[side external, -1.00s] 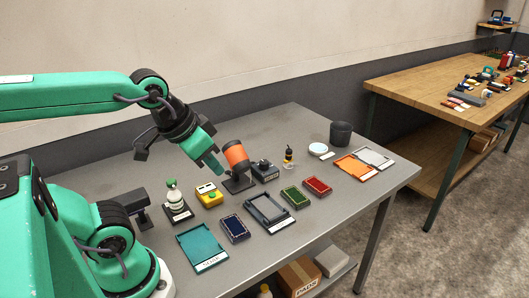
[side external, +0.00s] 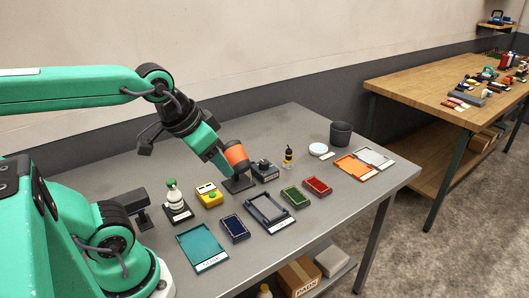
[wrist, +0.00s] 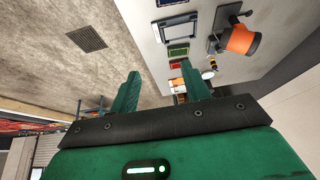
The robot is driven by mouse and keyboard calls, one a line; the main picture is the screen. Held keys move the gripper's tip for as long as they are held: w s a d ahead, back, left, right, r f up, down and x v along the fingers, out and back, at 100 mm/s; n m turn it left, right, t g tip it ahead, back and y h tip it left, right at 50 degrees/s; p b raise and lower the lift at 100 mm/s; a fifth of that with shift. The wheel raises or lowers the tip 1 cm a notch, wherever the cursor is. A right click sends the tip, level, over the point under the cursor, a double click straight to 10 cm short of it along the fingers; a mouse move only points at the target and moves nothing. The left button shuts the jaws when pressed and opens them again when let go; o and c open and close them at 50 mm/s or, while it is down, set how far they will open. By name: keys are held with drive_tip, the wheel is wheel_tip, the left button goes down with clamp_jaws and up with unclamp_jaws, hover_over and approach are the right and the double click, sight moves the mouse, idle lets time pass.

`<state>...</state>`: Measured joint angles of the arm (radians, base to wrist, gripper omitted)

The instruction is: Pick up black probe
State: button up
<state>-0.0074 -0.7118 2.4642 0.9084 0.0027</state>
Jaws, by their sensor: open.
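I cannot tell for sure which thing is the black probe. Dark candidates in the side view are a black-topped dark box (side external: 264,171) just right of the orange cylinder (side external: 236,155), and a black block on a stand (side external: 133,203) near my base. My gripper (side external: 221,163) is tilted down above the table, beside the orange cylinder in the picture. In the wrist view, my gripper's two green fingers (wrist: 162,84) are spread with nothing between them; the orange cylinder (wrist: 240,39) lies off to their right.
On the grey table (side external: 300,228) stand a white-and-green bottle (side external: 173,196), a yellow box (side external: 209,196), several coloured trays, a small dark bottle (side external: 288,155), a white dish (side external: 318,149) and a dark cup (side external: 341,133). The table's front strip is clear.

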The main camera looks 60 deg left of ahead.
drive_tip(key=w+a+r+g, duration=0.1)
drive_tip(key=w+a+r, duration=0.1)
drive_tip(key=w, duration=0.4)
drive_tip(key=w+a+r+g, duration=0.1)
drive_tip(key=w+r, duration=0.1)
drive_tip(key=w, duration=0.4)
drive_tip(key=n+g, duration=0.2)
drive_tip(key=g, duration=0.2)
hover_over(288, 159)
drive_tip(key=f, duration=1.9)
drive_tip(key=shift+w+a+f, duration=0.15)
drive_tip(key=shift+w+f, duration=0.15)
drive_tip(key=shift+w+a+f, duration=0.1)
drive_tip(key=shift+a+f, duration=0.15)
drive_tip(key=shift+f, duration=1.5)
drive_tip(key=shift+f, duration=0.1)
drive_tip(key=shift+f, duration=2.55)
